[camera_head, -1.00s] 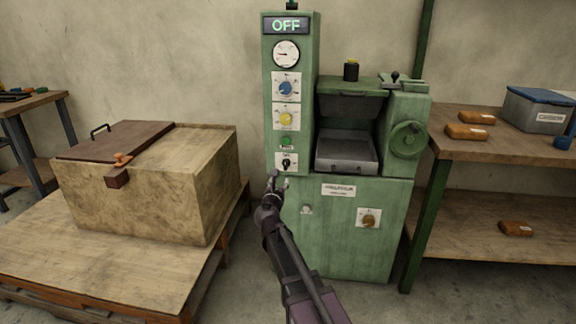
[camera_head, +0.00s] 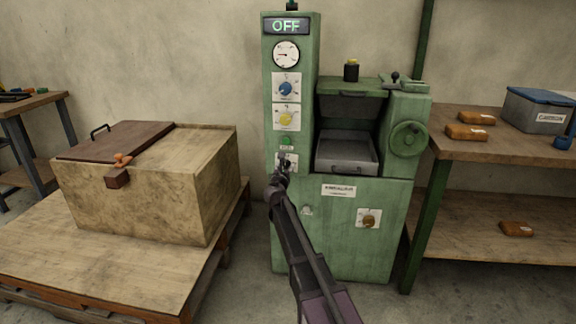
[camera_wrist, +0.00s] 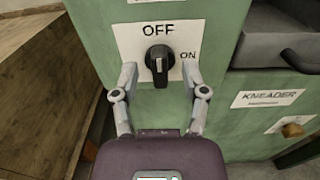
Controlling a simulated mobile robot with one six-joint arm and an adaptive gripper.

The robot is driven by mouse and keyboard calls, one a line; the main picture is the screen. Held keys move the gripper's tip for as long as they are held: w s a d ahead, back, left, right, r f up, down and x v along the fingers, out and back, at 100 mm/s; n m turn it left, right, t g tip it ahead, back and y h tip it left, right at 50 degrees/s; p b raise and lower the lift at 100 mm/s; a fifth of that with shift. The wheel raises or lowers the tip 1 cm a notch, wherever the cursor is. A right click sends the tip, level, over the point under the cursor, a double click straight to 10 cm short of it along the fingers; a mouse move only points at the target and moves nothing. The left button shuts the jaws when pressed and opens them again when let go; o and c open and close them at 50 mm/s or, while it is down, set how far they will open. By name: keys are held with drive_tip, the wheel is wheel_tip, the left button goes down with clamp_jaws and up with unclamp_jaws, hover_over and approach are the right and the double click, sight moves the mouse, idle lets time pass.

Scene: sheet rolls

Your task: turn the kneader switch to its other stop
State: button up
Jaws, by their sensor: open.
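The kneader switch is a black rotary knob (camera_wrist: 159,62) on a white plate (camera_wrist: 185,38) marked OFF at the top and ON at the right. The knob's white mark points up toward OFF. My gripper (camera_wrist: 160,75) is open, with one finger on each side of the knob. Whether the fingers touch it cannot be told. In the head view my gripper (camera_head: 281,166) covers most of the switch plate (camera_head: 292,158) on the green kneader (camera_head: 340,240). The display (camera_head: 286,26) at the top of the machine reads OFF.
Above the switch are a yellow knob (camera_head: 286,119), a blue knob (camera_head: 286,88) and a gauge (camera_head: 286,54). A metal tray (camera_head: 346,152) lies to the right. A wooden box (camera_head: 140,205) stands on the left, a bench (camera_head: 500,150) on the right.

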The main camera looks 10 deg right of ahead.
drive_tip(key=shift+x, duration=0.95)
clamp_jaws()
drive_tip(key=shift+d, duration=0.35)
drive_tip(key=shift+a, duration=0.15)
